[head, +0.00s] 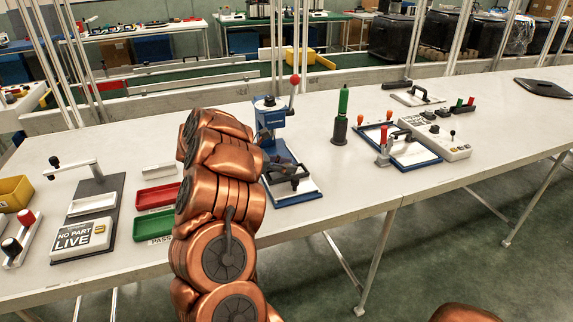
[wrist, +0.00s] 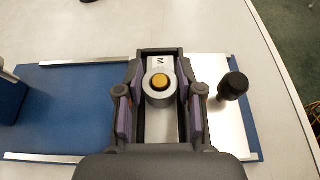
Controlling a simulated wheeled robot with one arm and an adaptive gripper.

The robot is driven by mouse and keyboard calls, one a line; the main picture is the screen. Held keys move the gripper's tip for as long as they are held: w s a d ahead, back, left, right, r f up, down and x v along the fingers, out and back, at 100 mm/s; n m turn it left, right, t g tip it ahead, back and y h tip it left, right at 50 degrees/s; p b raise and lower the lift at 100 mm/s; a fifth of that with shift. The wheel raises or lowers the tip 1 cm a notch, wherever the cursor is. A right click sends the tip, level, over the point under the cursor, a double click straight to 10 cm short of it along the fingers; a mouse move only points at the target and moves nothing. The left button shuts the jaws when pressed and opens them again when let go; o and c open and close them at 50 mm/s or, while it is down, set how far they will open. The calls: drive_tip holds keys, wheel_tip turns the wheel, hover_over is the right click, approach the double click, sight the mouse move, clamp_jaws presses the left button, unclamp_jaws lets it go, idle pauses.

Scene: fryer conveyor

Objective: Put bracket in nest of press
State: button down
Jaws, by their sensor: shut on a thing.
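The blue press (head: 270,118) stands mid-table in the head view, with a red-knobbed lever. My copper arm reaches to its base, and my dark gripper (head: 287,177) is low over that base. In the wrist view, my gripper (wrist: 160,106) has its purple pads closed on a grey metal bracket (wrist: 161,123). The bracket lies lengthwise between the fingers, with a round boss, an orange-yellow centre and a letter M. Under it is the blue base (wrist: 70,105) with a silver plate (wrist: 221,122). The nest is not clearly visible, and I cannot tell whether the bracket touches it.
A black knob (wrist: 233,85) stands on the plate just right of my gripper. Red (head: 157,195) and green (head: 153,224) trays lie left of my arm. A green-topped post (head: 341,115) and a blue-framed fixture (head: 411,154) stand right of the press. Table is clear between.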

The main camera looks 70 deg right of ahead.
drive_tip(key=shift+f+b, duration=0.15)
drive_tip(key=shift+b, duration=0.15)
drive_tip(key=c, duration=0.7)
unclamp_jaws()
drive_tip(key=shift+r+p, duration=0.25)
drive_tip(key=shift+p, duration=0.05)
drive_tip(key=shift+w+a, duration=0.15)
drive_tip(key=shift+w, duration=0.05)
drive_tip(key=b+v, duration=0.2)
drive_tip(key=v, duration=0.9)
drive_tip(key=shift+w+a+r+b, duration=0.1)
drive_tip(key=shift+a+r+b, duration=0.1)
drive_tip(key=shift+b, duration=0.2)
